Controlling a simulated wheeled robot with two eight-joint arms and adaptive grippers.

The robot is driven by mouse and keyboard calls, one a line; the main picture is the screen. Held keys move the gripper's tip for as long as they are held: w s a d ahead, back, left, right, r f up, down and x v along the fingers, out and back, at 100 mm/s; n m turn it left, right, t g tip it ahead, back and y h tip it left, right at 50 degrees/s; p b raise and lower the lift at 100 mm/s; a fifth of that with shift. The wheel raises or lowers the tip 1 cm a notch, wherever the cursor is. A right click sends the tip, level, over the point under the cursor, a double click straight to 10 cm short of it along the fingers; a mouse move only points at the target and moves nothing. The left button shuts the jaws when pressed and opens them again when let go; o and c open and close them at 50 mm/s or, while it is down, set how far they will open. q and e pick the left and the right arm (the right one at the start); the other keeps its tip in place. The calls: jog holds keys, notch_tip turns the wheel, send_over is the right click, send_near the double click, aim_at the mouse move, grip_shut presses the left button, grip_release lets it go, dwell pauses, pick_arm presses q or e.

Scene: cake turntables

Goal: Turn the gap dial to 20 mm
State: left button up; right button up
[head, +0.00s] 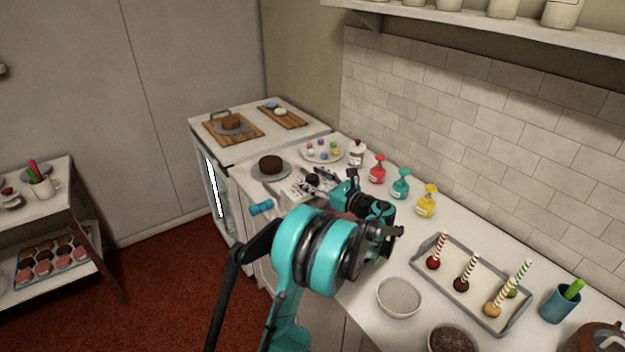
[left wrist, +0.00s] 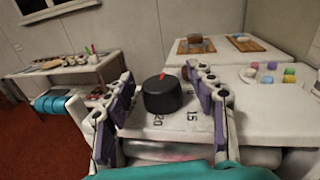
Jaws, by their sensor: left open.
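The gap dial (left wrist: 163,95) is a black round knob with a red mark at its far edge, on a white panel (left wrist: 180,124). The numbers 20 and 15 are printed on the panel on the near side of the knob; other markings are hidden or too small to read. My left gripper (left wrist: 160,98) is open, with one purple-padded finger on each side of the knob. I cannot tell whether either finger touches it. In the head view, the dial (head: 312,179) shows small and dark, partly crowded by my left gripper's fingers. My right gripper is not seen.
A chocolate cake (head: 271,162) on a grey turntable stands just behind the panel. A teal cylinder (head: 261,208) sticks out at its left. Red, teal and yellow bottles (head: 427,203) line the wall side. A tray of cake pops (head: 470,287) and a bowl (head: 399,297) lie nearer.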

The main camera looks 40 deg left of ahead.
pick_arm(q)
jog(key=shift+c, duration=0.4)
jog(key=c, duration=1.1)
jog(key=shift+m+t, duration=0.3)
jog(key=shift+t, duration=0.2)
jog(key=m+t+h, duration=0.1)
jog(key=m+t, duration=0.1)
jog(key=t, duration=0.1)
jog(key=shift+s+m+t, duration=0.15)
jog(key=shift+m+t, duration=0.15)
jog(key=shift+t, duration=0.1)
jog(key=m+t+h, duration=0.1)
jog(key=t, duration=0.1)
jog(key=m+t+h, duration=0.2)
jog(key=t, duration=0.1)
jog(key=shift+a, duration=0.1)
jog(key=m+t+h, duration=0.3)
jog(key=shift+m+h+b, duration=0.3)
jog(key=shift+m+b, duration=0.1)
jog(key=shift+m+t+h, duration=1)
jog(key=shift+m+h, duration=0.1)
jog(key=shift+h, duration=0.4)
